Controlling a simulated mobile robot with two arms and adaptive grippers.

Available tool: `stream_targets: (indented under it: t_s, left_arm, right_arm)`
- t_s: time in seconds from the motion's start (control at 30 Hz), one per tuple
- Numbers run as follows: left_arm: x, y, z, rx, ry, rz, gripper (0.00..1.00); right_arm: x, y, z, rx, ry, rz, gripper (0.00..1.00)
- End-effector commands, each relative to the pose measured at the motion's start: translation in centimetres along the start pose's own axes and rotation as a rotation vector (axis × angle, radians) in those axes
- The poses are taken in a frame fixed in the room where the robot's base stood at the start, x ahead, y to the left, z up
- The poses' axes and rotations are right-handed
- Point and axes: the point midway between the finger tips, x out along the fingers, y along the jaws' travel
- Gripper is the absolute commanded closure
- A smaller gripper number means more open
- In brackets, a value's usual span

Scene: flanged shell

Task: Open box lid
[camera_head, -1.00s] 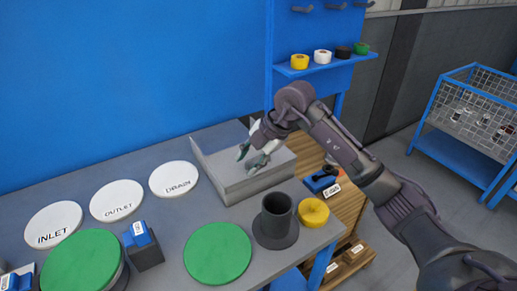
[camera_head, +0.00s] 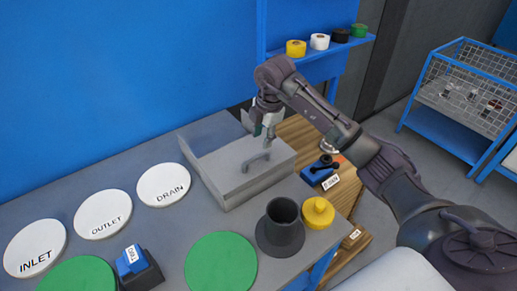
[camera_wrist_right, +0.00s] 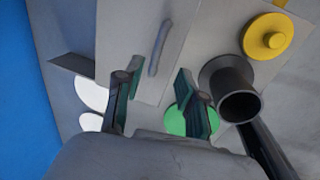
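A grey metal box (camera_head: 243,182) stands at the back right of the workbench, with a bar handle (camera_head: 257,161) on its flat top. A thin grey panel rises along its left and back sides. I cannot tell where the lid's seam runs. My right gripper (camera_head: 263,137) is behind and above the handle, pointing down, apart from it. In the right wrist view the two fingers (camera_wrist_right: 158,98) are spread with nothing between them, and the handle (camera_wrist_right: 160,47) lies ahead of them. My left gripper is not in view.
A dark flanged pipe (camera_head: 281,225) and a yellow knobbed disc (camera_head: 318,212) stand in front of the box. A green disc (camera_head: 221,262), white labelled discs (camera_head: 163,185) and blue tools (camera_head: 319,172) lie around. A tape shelf (camera_head: 320,50) hangs behind.

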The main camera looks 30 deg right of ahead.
Motion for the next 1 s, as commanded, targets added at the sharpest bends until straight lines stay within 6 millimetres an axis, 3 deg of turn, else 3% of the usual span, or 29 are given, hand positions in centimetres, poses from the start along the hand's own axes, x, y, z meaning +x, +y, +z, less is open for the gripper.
stream_targets:
  t_s: [0.17, 0.4, 0.8, 0.83, 1.0]
  left_arm:
    - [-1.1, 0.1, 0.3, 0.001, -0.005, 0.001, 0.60]
    - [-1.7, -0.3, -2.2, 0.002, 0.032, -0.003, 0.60]
    - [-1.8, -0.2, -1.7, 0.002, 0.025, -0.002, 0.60]
    - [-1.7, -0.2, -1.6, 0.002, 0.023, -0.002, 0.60]
    - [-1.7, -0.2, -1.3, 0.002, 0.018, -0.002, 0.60]
  right_arm:
    - [3.7, 0.0, -0.1, 0.001, 0.003, -0.005, 0.61]
    - [7.2, 0.0, -0.1, 0.000, 0.003, -0.002, 0.61]
    - [8.1, 0.0, -0.1, -0.002, 0.001, 0.001, 0.61]
    - [8.1, 0.0, -0.1, -0.002, 0.001, 0.001, 0.62]
    - [8.1, 0.0, -0.1, -0.001, 0.002, 0.001, 0.91]
